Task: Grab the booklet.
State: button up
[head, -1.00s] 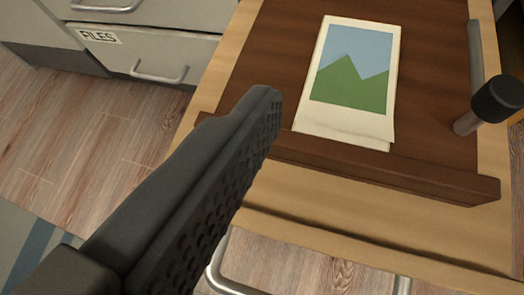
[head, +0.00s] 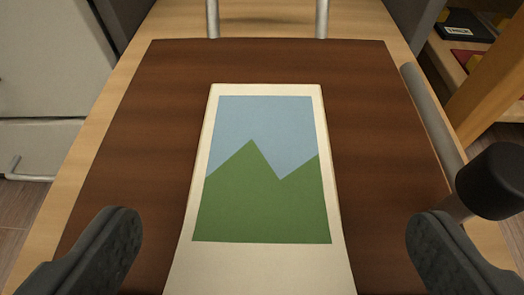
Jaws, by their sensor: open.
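The booklet (head: 262,200) lies flat on a dark brown board (head: 125,150) in the middle of the head view. Its cover is cream with a picture of blue sky and green peaks. Its near end runs out of the bottom of the picture. My gripper (head: 268,245) is open, with one dark finger at the lower left and the other at the lower right. The booklet lies between the two fingers as seen from here, and nothing is held. The height of the fingers above the board cannot be told.
The board rests on a light wooden top (head: 180,20). A grey bar (head: 432,118) and a black-capped knob (head: 490,182) stand along its right side. A shelf with a dark book (head: 465,25) is at upper right. Pale drawers (head: 55,150) stand at left.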

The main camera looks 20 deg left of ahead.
aim_at(262, 181)
jog(key=b+x, duration=0.1)
jog(key=x, duration=0.1)
jog(key=b+x, duration=0.1)
jog(key=x, duration=0.2)
jog(key=shift+s+a+f, duration=0.2)
jog(key=shift+s, duration=0.05)
jog(key=c, duration=1.1)
jog(key=shift+r, duration=0.1)
